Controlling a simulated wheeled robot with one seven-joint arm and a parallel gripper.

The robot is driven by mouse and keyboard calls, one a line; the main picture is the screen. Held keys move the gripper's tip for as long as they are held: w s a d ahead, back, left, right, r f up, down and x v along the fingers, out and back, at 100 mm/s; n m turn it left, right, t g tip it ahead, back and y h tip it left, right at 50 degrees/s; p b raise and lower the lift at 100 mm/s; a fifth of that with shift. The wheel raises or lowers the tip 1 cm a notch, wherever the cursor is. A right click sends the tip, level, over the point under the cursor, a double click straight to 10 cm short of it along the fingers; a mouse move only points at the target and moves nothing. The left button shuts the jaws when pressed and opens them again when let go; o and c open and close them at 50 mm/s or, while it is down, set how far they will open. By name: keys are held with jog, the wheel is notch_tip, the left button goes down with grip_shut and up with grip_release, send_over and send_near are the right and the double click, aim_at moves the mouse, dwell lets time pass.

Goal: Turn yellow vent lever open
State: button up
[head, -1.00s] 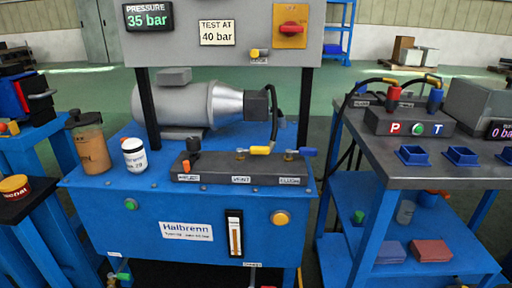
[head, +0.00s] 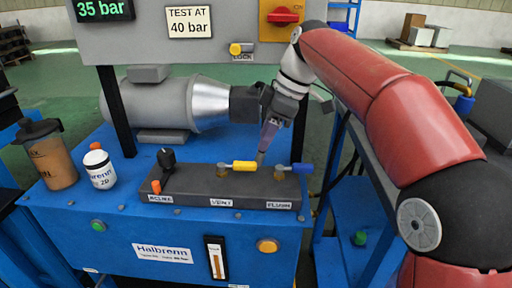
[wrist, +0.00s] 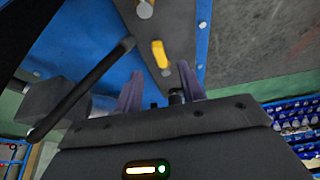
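In the wrist view the yellow lever (wrist: 160,53) lies ahead of the gap between my fingers. My gripper (head: 263,152) points down just behind the lever's right end, its fingertips close to it. In the wrist view my gripper (wrist: 161,80) has its two fingers apart with nothing between them. Whether a finger touches the lever cannot be told.
The blue FLUSH lever (head: 302,168) is close on the right of the block. A black knob with an orange tip (head: 162,170) is at its left. A grey motor (head: 165,105) stands behind. A jar (head: 99,168) and a brown bottle (head: 50,155) stand left. The display (head: 103,9) reads 35 bar.

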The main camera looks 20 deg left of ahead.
aim_at(249, 163)
jog(key=x, duration=0.2)
jog(key=b+x, duration=0.1)
jog(key=x, duration=0.5)
jog(key=shift+a+r, duration=0.15)
jog(key=shift+a, duration=0.1)
grip_shut()
